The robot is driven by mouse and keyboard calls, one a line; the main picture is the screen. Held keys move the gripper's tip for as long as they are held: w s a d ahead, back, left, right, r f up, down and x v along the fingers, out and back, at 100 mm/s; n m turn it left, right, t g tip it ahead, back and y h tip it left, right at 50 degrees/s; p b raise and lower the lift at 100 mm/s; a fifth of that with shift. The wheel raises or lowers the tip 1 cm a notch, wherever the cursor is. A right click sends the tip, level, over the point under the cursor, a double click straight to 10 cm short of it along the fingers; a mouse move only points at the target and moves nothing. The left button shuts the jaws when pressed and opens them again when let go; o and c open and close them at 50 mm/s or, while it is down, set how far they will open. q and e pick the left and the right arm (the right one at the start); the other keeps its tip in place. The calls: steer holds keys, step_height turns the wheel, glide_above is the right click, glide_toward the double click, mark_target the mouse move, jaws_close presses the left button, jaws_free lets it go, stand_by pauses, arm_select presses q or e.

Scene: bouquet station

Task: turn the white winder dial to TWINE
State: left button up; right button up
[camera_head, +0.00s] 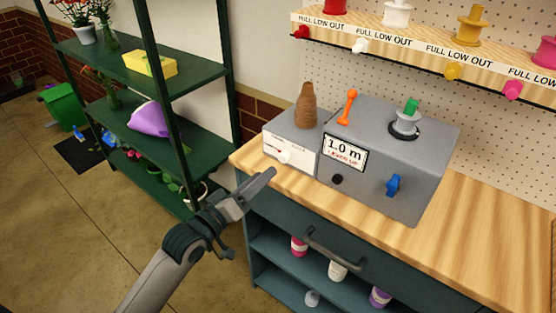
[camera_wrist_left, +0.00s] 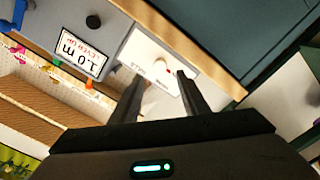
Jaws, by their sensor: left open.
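The white winder dial (camera_head: 284,156) is a small round knob on the white front panel (camera_head: 273,150) of the grey winder, at the left end of the bench. A small red mark shows just left of the knob. Labels stand on both sides of it, too small to read surely. My left gripper (camera_head: 262,180) is open and empty, just in front of and below the panel, apart from the dial. In the left wrist view the open fingers (camera_wrist_left: 158,82) point at the panel (camera_wrist_left: 155,58), with the dial (camera_wrist_left: 140,66) upside down near the left finger.
Beside the panel stand a "1.0 m" display (camera_head: 345,151), a black knob (camera_head: 337,179), a blue knob (camera_head: 394,185) and an orange lever (camera_head: 348,107). A brown twine cone (camera_head: 306,106) stands on top. A drawer handle (camera_head: 334,249) juts out below. Green shelves (camera_head: 190,75) stand left.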

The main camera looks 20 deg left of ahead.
mark_target(282, 159)
arm_select(q)
steer(key=p+x, duration=0.1)
steer(key=x, duration=0.6)
steer(key=shift+w+d, duration=0.1)
steer(key=shift+w, duration=0.2)
arm_select(e)
steer(key=shift+g, duration=0.8)
steer(key=s, duration=0.1)
steer(key=s+d+f, duration=0.1)
steer(key=s, duration=0.2)
steer(key=shift+s+d+f, duration=0.3)
steer(key=shift+d, duration=0.1)
arm_select(q)
steer(key=shift+c, duration=0.2)
arm_select(e)
steer(key=shift+w, duration=0.15)
arm_select(q)
jaws_close()
arm_select(e)
steer(key=shift+w+r, duration=0.1)
